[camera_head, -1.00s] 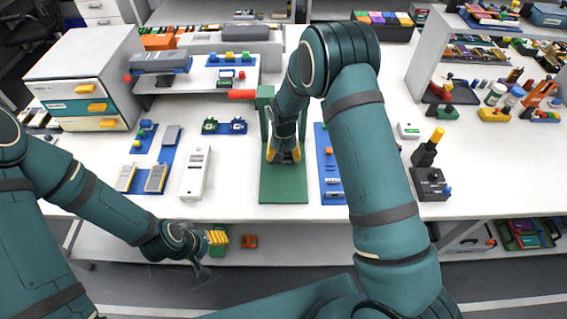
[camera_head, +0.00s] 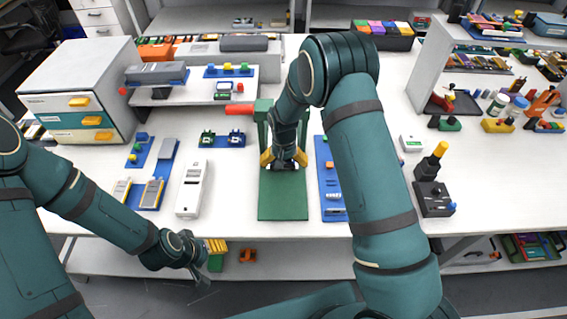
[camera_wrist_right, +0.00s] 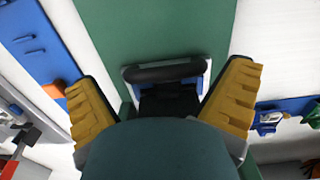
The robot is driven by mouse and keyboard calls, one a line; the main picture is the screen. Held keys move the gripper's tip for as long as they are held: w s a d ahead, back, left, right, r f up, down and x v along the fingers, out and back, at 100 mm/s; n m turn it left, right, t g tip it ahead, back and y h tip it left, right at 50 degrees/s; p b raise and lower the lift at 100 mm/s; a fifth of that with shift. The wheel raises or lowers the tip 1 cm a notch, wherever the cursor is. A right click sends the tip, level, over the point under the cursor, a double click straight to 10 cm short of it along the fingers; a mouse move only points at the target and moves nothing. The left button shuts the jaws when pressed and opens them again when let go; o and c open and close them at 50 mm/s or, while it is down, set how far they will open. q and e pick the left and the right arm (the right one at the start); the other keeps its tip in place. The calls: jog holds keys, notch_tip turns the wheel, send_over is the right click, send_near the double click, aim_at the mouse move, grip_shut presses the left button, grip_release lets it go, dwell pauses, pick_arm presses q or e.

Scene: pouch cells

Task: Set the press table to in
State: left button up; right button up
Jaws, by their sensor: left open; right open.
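The green press (camera_head: 283,203) stands on the table with its flat base toward me and a red lever (camera_head: 240,109) pointing left at its top. My right gripper (camera_head: 284,162) is over the base, in front of the press frame. Its yellow fingers are spread. In the right wrist view, the open right gripper (camera_wrist_right: 162,108) has a dark block with a black bar handle (camera_wrist_right: 163,72) between its fingers, with visible gaps at the sides. This looks like the press table; my wrist hides part of it. My left gripper (camera_head: 200,268) is open and empty, low in front of the table edge.
A white device (camera_head: 192,188) and a blue tray (camera_head: 150,194) lie left of the press. A blue panel (camera_head: 333,212) lies close on its right, partly behind my right arm. A black block with a yellow knob (camera_head: 433,196) stands further right.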

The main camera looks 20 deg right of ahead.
jog(key=shift+a+r, duration=0.1)
jog(key=shift+r, duration=0.25)
pick_arm(q)
jog(key=shift+s, duration=0.1)
pick_arm(e)
notch_tip(320, 180, up, 11)
jog(key=shift+r, duration=0.2)
pick_arm(q)
jog(key=shift+s, duration=0.1)
pick_arm(e)
jog(key=shift+s+f, duration=0.1)
